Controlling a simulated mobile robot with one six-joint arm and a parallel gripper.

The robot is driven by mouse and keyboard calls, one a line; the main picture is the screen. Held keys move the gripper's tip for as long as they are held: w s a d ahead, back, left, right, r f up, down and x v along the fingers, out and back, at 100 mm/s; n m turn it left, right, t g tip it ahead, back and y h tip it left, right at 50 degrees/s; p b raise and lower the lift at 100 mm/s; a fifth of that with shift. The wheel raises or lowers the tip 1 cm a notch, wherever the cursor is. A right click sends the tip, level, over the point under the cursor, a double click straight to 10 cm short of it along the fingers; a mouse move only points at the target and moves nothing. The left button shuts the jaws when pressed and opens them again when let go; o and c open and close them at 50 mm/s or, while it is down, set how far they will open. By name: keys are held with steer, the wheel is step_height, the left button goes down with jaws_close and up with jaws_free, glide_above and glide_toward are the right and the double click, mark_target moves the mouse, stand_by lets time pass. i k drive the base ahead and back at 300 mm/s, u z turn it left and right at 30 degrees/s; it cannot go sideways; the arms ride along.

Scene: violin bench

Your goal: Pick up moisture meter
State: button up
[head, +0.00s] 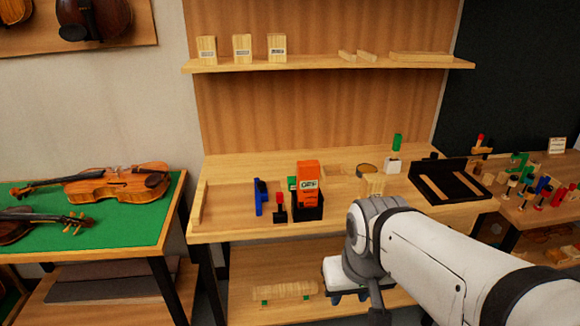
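The moisture meter appears to be the orange device with a small pale display (307,176) in the head view. It stands upright in a black holder (308,211) on the wooden bench, and its lower part is hidden by the holder. My arm reaches in from the lower right. My gripper (349,297) seems to be at the arm's end, below and right of the meter in the picture, apart from it. Its fingers are small and dark, and I cannot tell whether they are open or shut.
On the bench (228,232), a blue tool (260,197) and a red-topped tool (280,208) stand left of the holder. A black tray (452,180) lies to the right. A shelf (330,63) hangs above. Violins lie on a green table (125,220) at left.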

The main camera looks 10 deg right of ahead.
mark_target(308, 172)
steer(key=z, duration=0.05)
steer(key=i, duration=0.9)
steer(key=u, duration=0.05)
